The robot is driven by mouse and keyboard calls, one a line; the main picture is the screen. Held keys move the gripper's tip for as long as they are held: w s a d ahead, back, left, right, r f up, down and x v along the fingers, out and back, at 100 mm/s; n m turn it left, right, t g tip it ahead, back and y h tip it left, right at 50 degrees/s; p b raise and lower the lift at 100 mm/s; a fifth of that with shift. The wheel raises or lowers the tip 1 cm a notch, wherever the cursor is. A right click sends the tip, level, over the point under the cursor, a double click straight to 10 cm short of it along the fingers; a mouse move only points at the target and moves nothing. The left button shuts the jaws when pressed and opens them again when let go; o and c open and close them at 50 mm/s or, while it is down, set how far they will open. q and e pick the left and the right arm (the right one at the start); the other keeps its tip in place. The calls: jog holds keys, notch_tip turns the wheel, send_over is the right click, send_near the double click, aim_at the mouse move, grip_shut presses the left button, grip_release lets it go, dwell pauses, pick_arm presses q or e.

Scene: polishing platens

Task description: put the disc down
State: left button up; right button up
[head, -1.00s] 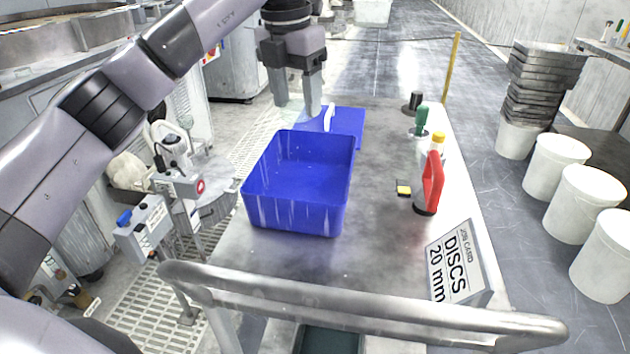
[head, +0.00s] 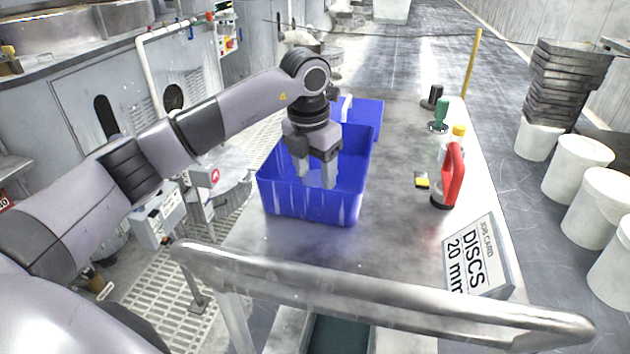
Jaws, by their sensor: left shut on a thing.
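My left gripper (head: 317,180) points down inside the near blue bin (head: 305,208), its fingertips below the level of the rim. It is shut on the disc, but I cannot make the disc out between the fingers. The bin stands on the grey steel cart top. Whether the disc touches the bin floor I cannot tell. A job card (head: 472,258) reading "DISCS 20 mm" stands at the front right of the cart. My right gripper is not in view.
Another blue container (head: 367,113) lies just behind the bin. A steel rail (head: 380,293) crosses the front.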

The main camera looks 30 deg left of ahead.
aim_at(310, 182)
pick_arm(q)
jog(key=shift+f, duration=1.35)
jog(key=shift+f, duration=0.15)
jog(key=o, duration=1.1)
notch_tip(310, 182, up, 12)
jog(key=s, duration=0.1)
jog(key=shift+s+p, duration=0.25)
jog(key=shift+p, duration=0.1)
jog(key=shift+a, duration=0.1)
